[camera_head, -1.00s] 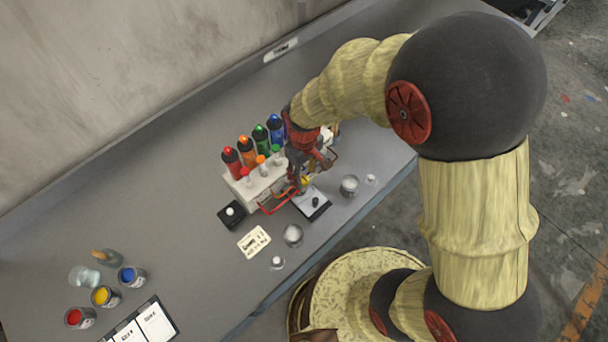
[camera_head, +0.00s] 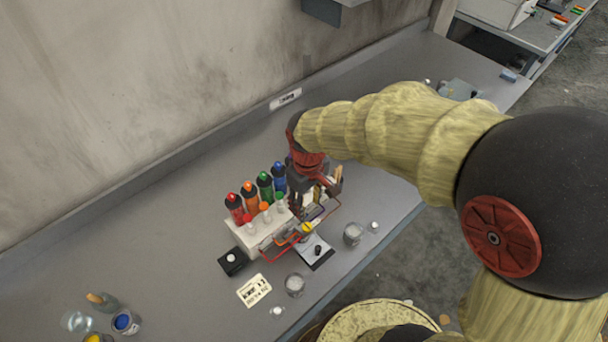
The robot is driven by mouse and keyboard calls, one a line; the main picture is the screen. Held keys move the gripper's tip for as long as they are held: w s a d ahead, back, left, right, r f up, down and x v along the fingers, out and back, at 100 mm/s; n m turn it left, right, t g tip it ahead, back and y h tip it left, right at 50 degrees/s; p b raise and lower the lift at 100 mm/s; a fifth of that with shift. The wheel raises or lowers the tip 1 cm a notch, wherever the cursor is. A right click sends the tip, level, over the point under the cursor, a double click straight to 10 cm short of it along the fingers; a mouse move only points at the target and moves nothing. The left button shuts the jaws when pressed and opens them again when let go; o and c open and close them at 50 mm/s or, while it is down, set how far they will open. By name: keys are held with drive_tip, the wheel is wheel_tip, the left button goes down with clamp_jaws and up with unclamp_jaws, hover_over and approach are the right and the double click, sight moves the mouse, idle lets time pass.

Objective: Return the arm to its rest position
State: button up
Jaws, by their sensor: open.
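My arm, with pale yellow ribbed sleeves and black joints, reaches from the right over the grey bench (camera_head: 160,255). My gripper (camera_head: 302,215) points down beside the right end of a white bottle rack (camera_head: 255,235) and above a small grey plate with a black knob (camera_head: 316,252). Its jaws look open; the arm's red wrist and the fingers partly hide the items behind them. I see nothing held between the fingers, though the area is small and cluttered.
The rack holds red, orange, green and blue bottles (camera_head: 279,177). A red wire frame (camera_head: 285,250) stands close to my gripper. Glass jars (camera_head: 353,234), a label card (camera_head: 254,291) and a black box (camera_head: 233,261) lie nearby. The bench's left middle is clear; a wall stands behind.

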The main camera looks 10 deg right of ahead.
drive_tip(key=s+d+r+m+t+b, duration=0.5)
drive_tip(key=s+d+r+m+b, duration=0.2)
drive_tip(key=s+d+r, duration=0.3)
drive_tip(key=shift+s+d+t+b, duration=0.3)
drive_tip(key=shift+s+d+b, duration=0.5)
drive_tip(key=shift+s+d, duration=0.35)
drive_tip(key=shift+r, duration=0.15)
drive_tip(key=shift+c, duration=0.3)
idle(0.7)
